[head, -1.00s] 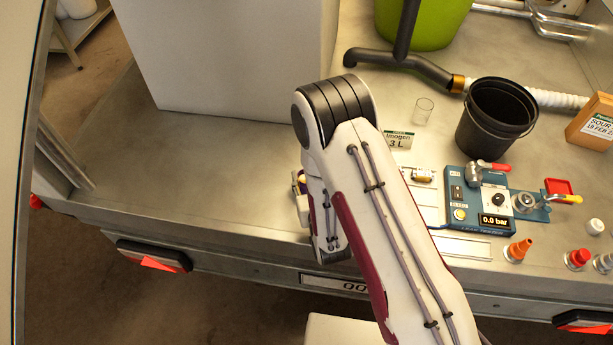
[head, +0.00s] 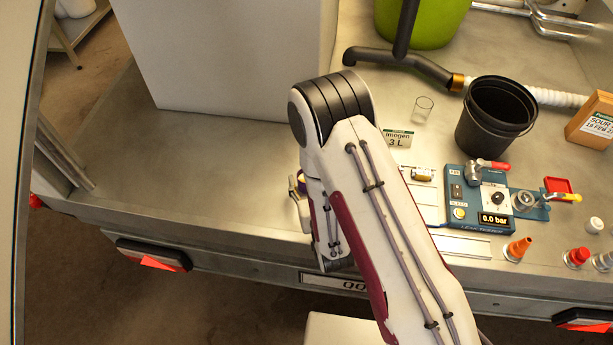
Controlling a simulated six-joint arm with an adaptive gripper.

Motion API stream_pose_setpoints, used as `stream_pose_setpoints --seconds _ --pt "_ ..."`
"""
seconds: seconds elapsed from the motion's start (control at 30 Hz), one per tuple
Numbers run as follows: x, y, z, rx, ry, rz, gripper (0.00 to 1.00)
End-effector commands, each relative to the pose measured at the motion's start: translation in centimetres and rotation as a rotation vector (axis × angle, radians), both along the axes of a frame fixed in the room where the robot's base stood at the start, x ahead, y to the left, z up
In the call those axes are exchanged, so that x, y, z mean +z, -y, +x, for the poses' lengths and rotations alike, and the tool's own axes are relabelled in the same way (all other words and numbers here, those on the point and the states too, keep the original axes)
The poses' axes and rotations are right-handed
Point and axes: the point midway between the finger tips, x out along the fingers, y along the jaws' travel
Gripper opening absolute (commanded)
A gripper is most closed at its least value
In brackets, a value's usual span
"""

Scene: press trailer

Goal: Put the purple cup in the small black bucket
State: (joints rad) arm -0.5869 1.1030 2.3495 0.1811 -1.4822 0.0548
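The small black bucket (head: 486,132) stands upright and open on the metal bed at the right, with its wire handle at the rim. I cannot make out a purple cup for sure. A small purple and yellowish patch (head: 300,184) shows at the left edge of my arm, and I cannot tell whether it is the cup. My gripper is mostly hidden behind my forearm; only a pale piece near the wrist (head: 303,208) shows. Its fingers and anything between them are hidden. It is well left of the bucket.
A large white box (head: 220,60) stands behind my arm, and a green tub (head: 425,22) at the back. The bed is clear at left.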

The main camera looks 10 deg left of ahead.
Motion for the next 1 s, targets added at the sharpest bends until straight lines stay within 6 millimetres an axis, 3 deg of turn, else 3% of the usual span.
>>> stream_pose_setpoints --seconds 0.4,1.0 --pt "1.6 1.5 -3.7 0.0 -0.001 0.0 0.49" --pt "2.0 1.8 -4.3 0.0 0.001 0.0 0.49"
